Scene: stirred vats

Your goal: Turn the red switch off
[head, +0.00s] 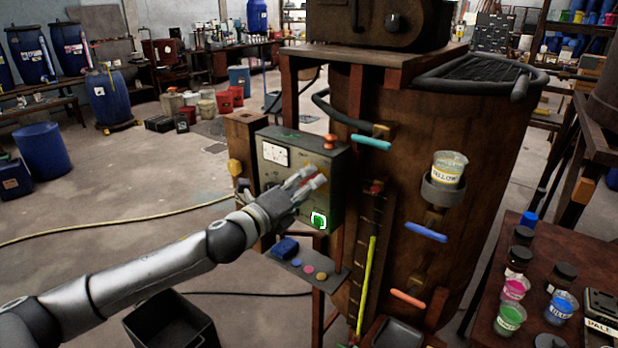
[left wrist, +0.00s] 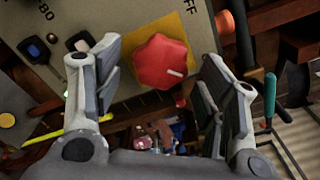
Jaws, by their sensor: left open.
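The red switch (left wrist: 162,62) is a lobed rotary knob on a yellow plate (left wrist: 188,28), on the face of a grey-green control box (head: 330,165). A short white mark on the knob points to the lower right in the left wrist view, and part of an "OFF"-like label shows beside the plate. My left gripper (head: 314,180) is open in front of the box. In the left wrist view its fingers (left wrist: 160,54) stand on either side of the knob, with gaps visible. In the head view the hand mostly hides the knob. My right gripper is not in view.
A small shelf (head: 318,284) juts out below. The large brown vat (head: 480,150) stands close on the right. Open floor lies to the left.

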